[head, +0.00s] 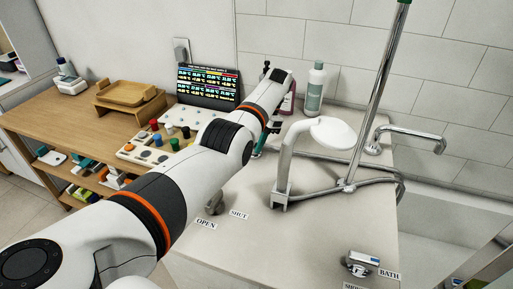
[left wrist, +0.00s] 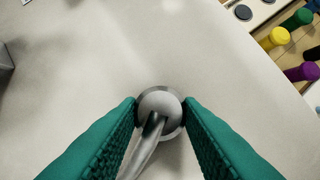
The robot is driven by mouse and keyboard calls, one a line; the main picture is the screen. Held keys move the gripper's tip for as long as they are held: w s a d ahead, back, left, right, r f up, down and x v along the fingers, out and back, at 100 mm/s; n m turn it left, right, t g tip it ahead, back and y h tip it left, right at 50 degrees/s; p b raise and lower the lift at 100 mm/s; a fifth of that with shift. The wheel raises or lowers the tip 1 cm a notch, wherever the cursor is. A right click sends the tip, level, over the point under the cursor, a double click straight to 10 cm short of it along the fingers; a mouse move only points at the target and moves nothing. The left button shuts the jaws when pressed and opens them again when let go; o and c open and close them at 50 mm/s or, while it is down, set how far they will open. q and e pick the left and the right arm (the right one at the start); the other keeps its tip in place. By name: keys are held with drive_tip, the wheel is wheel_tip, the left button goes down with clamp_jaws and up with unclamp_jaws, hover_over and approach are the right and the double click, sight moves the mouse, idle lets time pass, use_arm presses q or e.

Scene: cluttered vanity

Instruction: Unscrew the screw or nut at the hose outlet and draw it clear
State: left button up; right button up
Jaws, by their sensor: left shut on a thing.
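My left gripper (left wrist: 161,116) has its two green fingers on either side of a round metal fitting (left wrist: 159,100) in the left wrist view. The fingers are shut on its sides. A grey metal hose or stem (left wrist: 143,155) runs from the fitting toward the lower edge, between the fingers. In the head view the left gripper (head: 260,150) is mostly hidden behind my arm, with a bit of green finger showing low over the counter. The fitting is hidden there. I cannot make out any thread. My right gripper is in neither view.
A white shower head on a bracket (head: 283,178) stands right of the gripper. A chrome pole (head: 378,90) and looped hose (head: 385,182) are farther right. Coloured pegs (head: 155,125) are on a board at left. The front counter (head: 300,235) is mostly clear.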

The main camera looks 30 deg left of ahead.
use_arm(q)
drive_tip(key=o, duration=1.5)
drive_tip(key=shift+c, duration=0.2)
drive_tip(key=shift+s+a+p, duration=0.15)
drive_tip(key=shift+s+p, duration=0.2)
drive_tip(key=shift+p, duration=1.6)
drive_tip(key=m+p, duration=0.1)
drive_tip(key=p, duration=0.1)
drive_tip(key=m+y+p, duration=0.1)
drive_tip(key=m+p, duration=0.1)
drive_tip(key=p, duration=0.1)
drive_tip(key=m+t+p, duration=0.1)
drive_tip(key=m+p, duration=0.1)
drive_tip(key=p, duration=0.1)
drive_tip(key=shift+r+y, duration=0.25)
drive_tip(key=shift+y, duration=0.05)
drive_tip(key=shift+m+p, duration=0.35)
drive_tip(key=shift+m, duration=0.05)
drive_tip(key=shift+f+t, duration=0.15)
drive_tip(key=shift+t, duration=0.15)
drive_tip(key=shift+f, duration=0.15)
